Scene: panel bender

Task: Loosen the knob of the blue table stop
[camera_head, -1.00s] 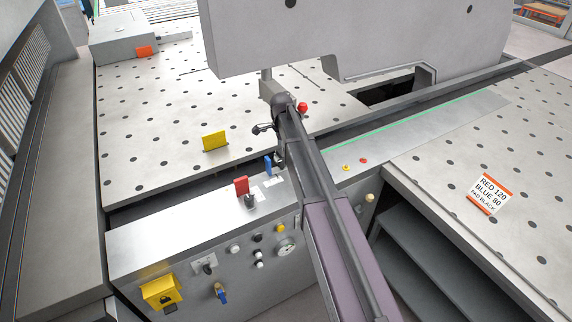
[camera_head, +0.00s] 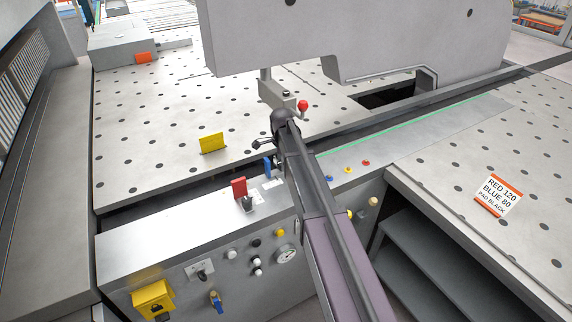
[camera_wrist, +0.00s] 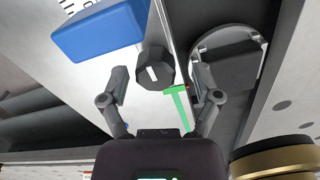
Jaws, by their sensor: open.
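The blue table stop (camera_head: 267,166) stands on the grey front ledge, partly hidden by my arm. In the wrist view its blue block (camera_wrist: 100,32) is at the upper left. A black faceted knob with a white mark (camera_wrist: 153,72) is beside the block. My gripper (camera_wrist: 161,80) is open, one finger to the left of the knob and one to its right in the picture. The knob appears between the fingertips; I see no contact, and cannot judge the depth. The head view hides the knob and most of my gripper behind my arm.
A red stop (camera_head: 239,187) with its own black knob (camera_head: 249,204) stands left of the blue one. A yellow block (camera_head: 212,143) sits on the holed table. A red-ball lever (camera_head: 303,104) is close above my wrist. A card (camera_head: 498,196) reads RED 120, BLUE 80, PAD BLACK.

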